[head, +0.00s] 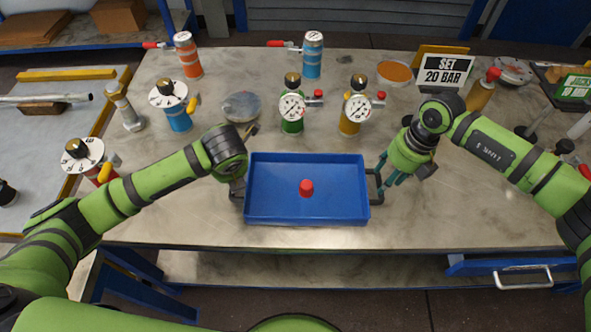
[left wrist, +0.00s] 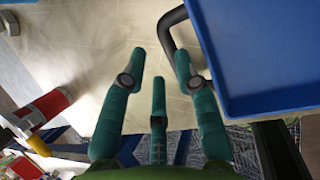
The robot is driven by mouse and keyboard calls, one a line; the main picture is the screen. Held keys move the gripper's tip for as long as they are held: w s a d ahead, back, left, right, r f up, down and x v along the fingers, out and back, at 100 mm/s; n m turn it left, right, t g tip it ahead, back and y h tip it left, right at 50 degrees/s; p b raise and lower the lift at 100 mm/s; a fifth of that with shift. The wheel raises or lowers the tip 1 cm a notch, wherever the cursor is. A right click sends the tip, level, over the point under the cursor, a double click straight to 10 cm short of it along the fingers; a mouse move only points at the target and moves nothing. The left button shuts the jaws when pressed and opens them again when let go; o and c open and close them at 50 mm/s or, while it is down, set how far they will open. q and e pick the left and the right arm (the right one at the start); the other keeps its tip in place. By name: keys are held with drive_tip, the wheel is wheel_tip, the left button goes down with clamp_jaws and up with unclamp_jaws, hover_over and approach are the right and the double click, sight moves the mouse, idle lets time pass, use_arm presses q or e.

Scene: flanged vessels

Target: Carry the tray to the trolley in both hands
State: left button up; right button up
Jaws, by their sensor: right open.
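The blue tray (head: 265,213) lies on the workbench with a black handle at each end and a small red piece (head: 306,188) inside. My left gripper (head: 237,190) is at the tray's left handle; its fingers are mostly hidden in the head view. In the left wrist view the fingers (left wrist: 160,66) are spread, with the handle (left wrist: 167,38) at the right fingertip. My right gripper (head: 386,177) is open beside the tray's right handle (head: 377,187); I cannot tell whether it touches. A grey-topped surface with yellow edges (head: 50,125) on the left may be the trolley.
The workbench (head: 440,215) holds several gauge-topped vessels (head: 292,110) behind the tray. A "SET 20 BAR" sign (head: 443,70) stands back right. Bench front is clear.

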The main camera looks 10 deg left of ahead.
use_arm(q)
drive_tip(key=x, duration=0.5)
drive_tip(key=shift+s+d+f, duration=0.15)
drive_tip(key=shift+s+d, duration=0.15)
use_arm(e)
drive_tip(key=f, duration=0.2)
drive_tip(key=s+f, duration=0.1)
drive_tip(key=f, duration=0.2)
drive_tip(key=shift+s+a+f, duration=0.15)
drive_tip(key=shift+a+f, duration=0.05)
drive_tip(key=shift+f, duration=0.1)
use_arm(q)
drive_tip(key=shift+w+a+f, duration=0.15)
drive_tip(key=shift+w+f, duration=0.1)
drive_tip(key=shift+f, duration=0.25)
use_arm(e)
drive_tip(key=shift+a+f, duration=0.15)
drive_tip(key=shift+f, duration=0.35)
use_arm(q)
drive_tip(key=c, duration=0.6)
use_arm(e)
drive_tip(key=c, duration=0.6)
use_arm(q)
clamp_jaws()
use_arm(e)
clamp_jaws()
use_arm(q)
drive_tip(key=shift+r, duration=0.1)
use_arm(e)
drive_tip(key=shift+r, duration=0.1)
